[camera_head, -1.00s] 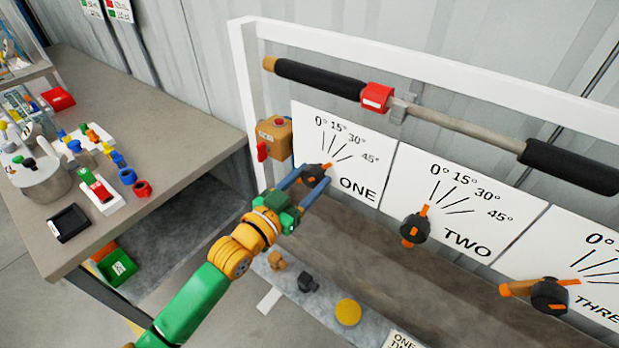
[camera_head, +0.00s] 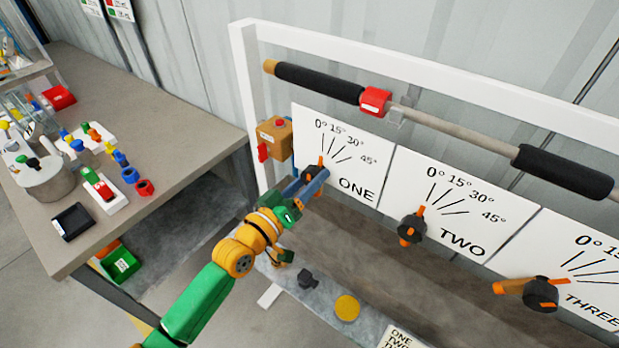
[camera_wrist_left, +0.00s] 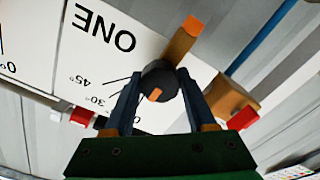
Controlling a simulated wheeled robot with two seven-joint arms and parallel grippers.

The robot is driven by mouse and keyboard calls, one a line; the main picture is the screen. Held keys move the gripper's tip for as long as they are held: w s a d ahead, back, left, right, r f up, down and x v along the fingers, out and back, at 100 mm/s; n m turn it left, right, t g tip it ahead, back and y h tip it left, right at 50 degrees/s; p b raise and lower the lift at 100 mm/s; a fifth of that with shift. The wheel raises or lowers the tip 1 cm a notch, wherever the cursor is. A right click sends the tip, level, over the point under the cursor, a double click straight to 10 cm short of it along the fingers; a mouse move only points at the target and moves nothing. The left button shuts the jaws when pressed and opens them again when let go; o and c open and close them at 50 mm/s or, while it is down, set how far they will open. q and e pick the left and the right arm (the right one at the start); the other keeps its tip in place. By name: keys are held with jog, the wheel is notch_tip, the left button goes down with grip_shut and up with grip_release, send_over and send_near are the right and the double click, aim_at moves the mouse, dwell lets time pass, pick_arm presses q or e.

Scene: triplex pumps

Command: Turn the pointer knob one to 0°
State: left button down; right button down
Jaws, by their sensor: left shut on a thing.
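Pointer knob one (camera_head: 311,176) is a dark round knob with an orange pointer, on the white ONE panel (camera_head: 357,191) with marks from 0° to 45°. Its orange tip points up, close to the 0° line. My left gripper (camera_head: 312,178) has its two blue-grey fingers on the knob and partly hides it. In the left wrist view the fingers (camera_wrist_left: 160,92) lie on either side of the dark knob (camera_wrist_left: 158,76). An orange block of the knob (camera_wrist_left: 182,40) sticks out toward the upper right there. My right gripper is not in view.
Knob two (camera_head: 412,229) and knob three (camera_head: 541,294) are on panels to the right. A tan box with a red button (camera_head: 274,138) sits just left of panel ONE. A black-gripped bar (camera_head: 450,127) runs above the panels. A cluttered workbench (camera_head: 175,130) stands at left.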

pick_arm(q)
jog(key=shift+f+n, duration=0.1)
jog(key=shift+n, duration=0.4)
jog(key=shift+c, duration=1.1)
grip_release()
jog(key=shift+d, duration=0.1)
jog(key=v, duration=0.7)
jog(key=shift+b, duration=0.3)
